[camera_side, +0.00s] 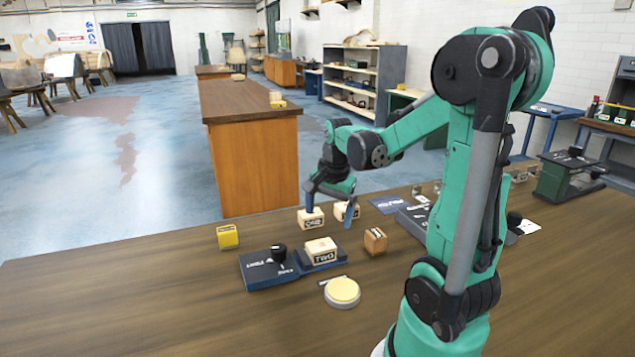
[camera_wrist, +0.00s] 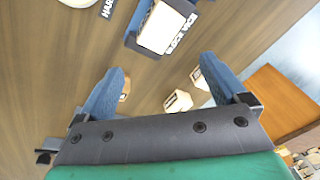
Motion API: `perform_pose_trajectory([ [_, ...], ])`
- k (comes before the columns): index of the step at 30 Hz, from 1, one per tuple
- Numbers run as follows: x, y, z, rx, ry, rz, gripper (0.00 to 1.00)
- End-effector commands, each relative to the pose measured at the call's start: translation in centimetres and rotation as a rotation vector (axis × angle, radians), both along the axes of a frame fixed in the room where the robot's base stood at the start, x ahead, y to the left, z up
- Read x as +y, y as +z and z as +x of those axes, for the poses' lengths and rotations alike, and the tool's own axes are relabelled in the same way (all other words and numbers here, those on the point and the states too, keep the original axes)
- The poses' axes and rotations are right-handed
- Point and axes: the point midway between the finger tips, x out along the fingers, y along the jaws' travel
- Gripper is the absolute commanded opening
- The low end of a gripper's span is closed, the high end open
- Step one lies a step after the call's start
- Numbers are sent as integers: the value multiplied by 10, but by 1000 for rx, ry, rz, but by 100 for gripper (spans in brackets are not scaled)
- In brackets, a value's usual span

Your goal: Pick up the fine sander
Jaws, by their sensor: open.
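My gripper (camera_side: 330,216) is open, fingers pointing down, low over the bench near two pale lettered blocks, the left one (camera_side: 311,219) and the right one (camera_side: 346,210). Its blue fingers are spread, with bare wood between the tips (camera_wrist: 162,63) in the wrist view. No label clearly reads as the fine sander, so I cannot tell which piece it is. A pale lettered block (camera_side: 321,250) sits in a blue holder (camera_side: 258,272) to the front; what looks like it shows at the top of the wrist view (camera_wrist: 162,26). A brown block (camera_side: 375,241) stands right of the gripper.
A yellow block (camera_side: 228,237) stands at the left, a round cream-topped disc (camera_side: 342,292) at the front. A dark grey holder (camera_side: 413,219) lies partly behind my arm. A green machine (camera_side: 568,178) stands at far right.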

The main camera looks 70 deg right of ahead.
Motion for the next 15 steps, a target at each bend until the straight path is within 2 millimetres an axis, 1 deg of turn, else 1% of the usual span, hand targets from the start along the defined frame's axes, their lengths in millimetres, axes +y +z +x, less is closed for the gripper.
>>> perform_pose_trajectory([
  [1,-24,-9,-16,18,-172,40,92],
  [3,-45,-20,-37,41,-372,91,92],
  [6,-65,-32,-62,64,-583,143,92],
  [9,-74,-39,-77,77,-702,172,92],
  [12,-77,-45,-82,81,-744,182,92],
  [15,-77,-55,-82,82,-747,183,92],
])
